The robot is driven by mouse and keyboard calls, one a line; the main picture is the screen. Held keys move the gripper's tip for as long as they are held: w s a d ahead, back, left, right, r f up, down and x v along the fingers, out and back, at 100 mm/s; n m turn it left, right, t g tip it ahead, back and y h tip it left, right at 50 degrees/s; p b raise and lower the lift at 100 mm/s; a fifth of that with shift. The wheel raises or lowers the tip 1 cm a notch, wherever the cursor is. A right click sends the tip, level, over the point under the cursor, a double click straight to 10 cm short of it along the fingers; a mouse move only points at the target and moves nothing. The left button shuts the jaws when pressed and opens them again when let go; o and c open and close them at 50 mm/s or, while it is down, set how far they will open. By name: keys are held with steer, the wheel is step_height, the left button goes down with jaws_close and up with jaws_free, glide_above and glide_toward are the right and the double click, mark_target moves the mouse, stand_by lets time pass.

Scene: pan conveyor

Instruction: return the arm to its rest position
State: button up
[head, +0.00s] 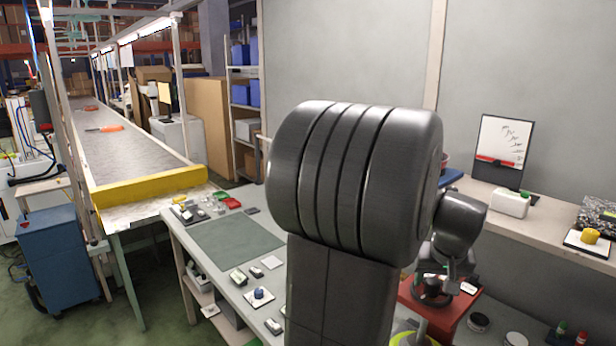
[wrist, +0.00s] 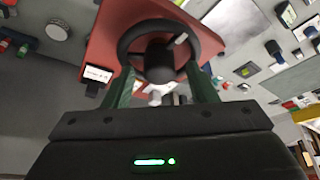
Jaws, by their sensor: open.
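My arm's large dark link fills the middle of the head view, and its wrist shows behind it at the right, above the red box (head: 410,301). In the wrist view my gripper (wrist: 162,82) is open, with two green fingers spread apart. Beyond them is the red box (wrist: 98,48) with a black handwheel (wrist: 128,38) on it. The wheel's dark hub and a pale fitting (wrist: 158,92) appear between the fingers with gaps on both sides. Nothing is held. The fingertips are hard to make out in the head view.
A grey workbench (head: 200,232) with a green mat (head: 238,243) and small parts lies left of my arm. A conveyor (head: 135,150) with a yellow end bar (head: 150,187) stands farther left.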

steer(key=shift+m, duration=0.6)
steer(key=shift+a+h, duration=0.1)
steer(key=shift+h, duration=0.2)
